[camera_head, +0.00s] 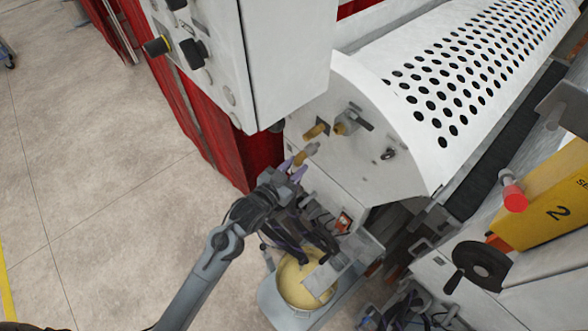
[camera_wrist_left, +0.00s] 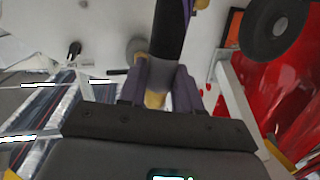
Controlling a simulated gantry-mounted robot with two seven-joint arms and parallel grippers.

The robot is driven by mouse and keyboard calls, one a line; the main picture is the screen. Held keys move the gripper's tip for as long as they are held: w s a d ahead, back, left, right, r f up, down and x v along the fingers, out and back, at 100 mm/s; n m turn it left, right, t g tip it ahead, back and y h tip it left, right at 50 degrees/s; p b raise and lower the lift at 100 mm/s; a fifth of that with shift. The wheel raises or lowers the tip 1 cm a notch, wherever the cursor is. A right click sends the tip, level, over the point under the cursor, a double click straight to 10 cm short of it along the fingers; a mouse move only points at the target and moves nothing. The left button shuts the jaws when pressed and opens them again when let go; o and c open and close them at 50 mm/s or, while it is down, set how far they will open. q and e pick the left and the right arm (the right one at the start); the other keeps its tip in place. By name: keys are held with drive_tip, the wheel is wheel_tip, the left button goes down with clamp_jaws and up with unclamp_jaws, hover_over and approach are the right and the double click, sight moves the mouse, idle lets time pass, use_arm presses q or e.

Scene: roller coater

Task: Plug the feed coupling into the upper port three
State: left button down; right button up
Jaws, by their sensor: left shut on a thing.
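My left gripper (camera_head: 300,163) has purple fingers shut on the brass feed coupling (camera_head: 307,152), at the white end housing of the coater. In the left wrist view the fingers (camera_wrist_left: 158,88) close around the coupling (camera_wrist_left: 155,99), and a dark hose (camera_wrist_left: 170,35) runs up from it. On the end panel, a brass fitting (camera_head: 316,131) sits just above the held coupling, apart from it in the picture. A brass valve with a grey lever (camera_head: 346,122) is to its right. I cannot read any port numbers. My right gripper does not show.
A white control box (camera_head: 285,60) with black knobs hangs above left. A red curtain (camera_head: 190,110) is behind it. A pail of yellow liquid (camera_head: 297,285) stands below, near dark hoses. A black handwheel (camera_head: 482,262) is at right.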

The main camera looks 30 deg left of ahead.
sight(311, 155)
use_arm(q)
drive_tip(key=shift+r, duration=0.1)
drive_tip(key=shift+p, duration=0.3)
drive_tip(key=w+d+b, duration=0.1)
drive_tip(key=w+d, duration=0.1)
drive_tip(key=w, duration=0.3)
drive_tip(key=shift+w, duration=0.35)
drive_tip(key=shift+d, duration=0.1)
drive_tip(key=shift+p, duration=0.7)
idle(1.8)
idle(0.3)
drive_tip(key=shift+x, duration=0.85)
drive_tip(key=shift+w+d+b, duration=0.35)
drive_tip(key=shift+w, duration=0.1)
